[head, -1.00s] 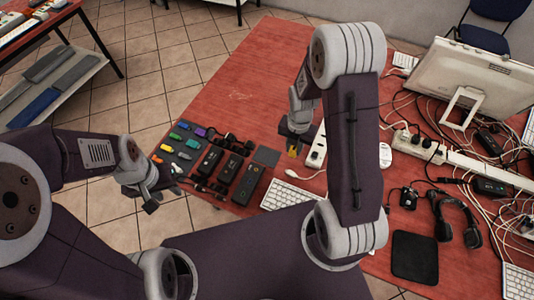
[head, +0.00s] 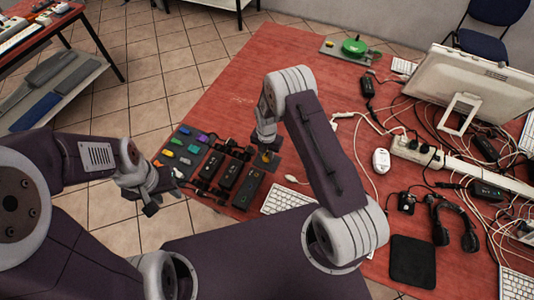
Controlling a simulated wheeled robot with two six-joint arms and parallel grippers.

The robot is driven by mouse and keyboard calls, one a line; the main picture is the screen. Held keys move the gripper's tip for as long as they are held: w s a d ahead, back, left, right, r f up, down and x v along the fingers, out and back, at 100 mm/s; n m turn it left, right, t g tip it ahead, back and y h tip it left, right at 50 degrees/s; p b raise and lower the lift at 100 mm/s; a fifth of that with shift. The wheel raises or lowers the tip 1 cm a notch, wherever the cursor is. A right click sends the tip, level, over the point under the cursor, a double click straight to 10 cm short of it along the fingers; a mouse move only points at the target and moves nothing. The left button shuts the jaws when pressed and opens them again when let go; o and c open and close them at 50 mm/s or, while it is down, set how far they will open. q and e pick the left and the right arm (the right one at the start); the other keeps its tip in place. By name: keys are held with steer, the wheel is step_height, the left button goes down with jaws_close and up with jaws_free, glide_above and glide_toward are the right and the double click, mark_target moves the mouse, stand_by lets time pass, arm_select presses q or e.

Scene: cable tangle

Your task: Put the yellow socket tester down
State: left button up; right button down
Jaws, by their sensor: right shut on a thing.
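The yellow socket tester (head: 266,158) is a small yellow patch at the tip of my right gripper (head: 266,153), mostly hidden by the fingers. The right gripper is shut on it and points down over the back right end of the dark mat (head: 184,138) area, beside a row of black adapters (head: 229,172). I cannot tell whether the tester touches the surface. My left gripper (head: 163,197) looks open and empty, off the table's left edge, in front of the small coloured pieces (head: 181,152).
A white keyboard (head: 287,198) lies right of the adapters. A green disc (head: 354,46) sits on a board at the back. Cables, a white power strip (head: 470,165), headphones (head: 456,222) and a monitor (head: 470,90) crowd the right. The red table's back left (head: 240,95) is clear.

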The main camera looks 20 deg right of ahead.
mark_target(267, 154)
steer(key=shift+s+f, duration=0.1)
steer(key=shift+f, duration=0.1)
steer(key=c, duration=1.2)
jaws_free()
steer(key=shift+r, duration=0.15)
step_height(267, 154, up, 12)
steer(key=b, duration=0.1)
steer(key=s+d+r+m, duration=0.1)
steer(key=s+r+m, duration=0.2)
steer(key=m, duration=0.6)
steer(key=s+d+r+m, duration=0.1)
steer(key=s+r+m, duration=0.2)
steer(key=s+m, duration=0.5)
steer(key=s+d+r+m+t, duration=0.1)
steer(key=s+r+m, duration=0.2)
steer(key=s+m, duration=0.3)
steer(key=m, duration=0.5)
steer(key=shift+s+r, duration=0.15)
steer(key=shift+s, duration=0.1)
